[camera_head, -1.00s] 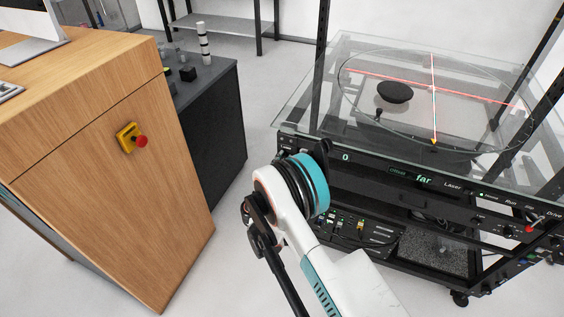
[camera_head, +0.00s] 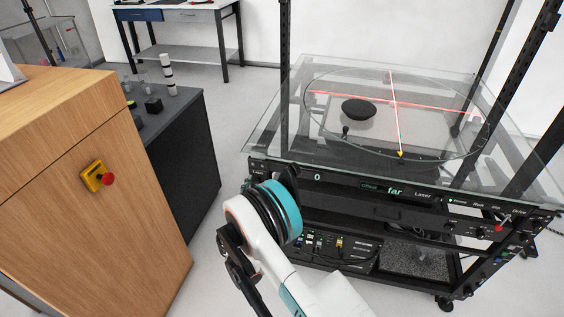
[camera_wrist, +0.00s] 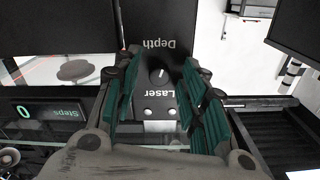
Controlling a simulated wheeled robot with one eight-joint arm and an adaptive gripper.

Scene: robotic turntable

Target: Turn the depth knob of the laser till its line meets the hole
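In the wrist view, the dark Depth knob (camera_wrist: 161,74) has a white pointer mark and sits on a black panel between the "Depth" and "Laser" labels. My gripper (camera_wrist: 160,82) is open, its teal-padded fingers standing apart on either side of the knob; I cannot tell whether they touch it. In the head view, my arm's wrist hides the knob and fingers. The red laser lines (camera_head: 440,106) form a cross on the round glass turntable (camera_head: 318,75). The panel display (camera_head: 395,191) reads "far". I cannot make out the hole clearly.
A dark disc (camera_head: 358,110) stands on the turntable. A red-tipped switch (camera_head: 502,226) is at the rack's right. A wooden cabinet (camera_head: 80,240) with a red stop button (camera_head: 107,179) is on the left. Grey floor shows between cabinet and rack.

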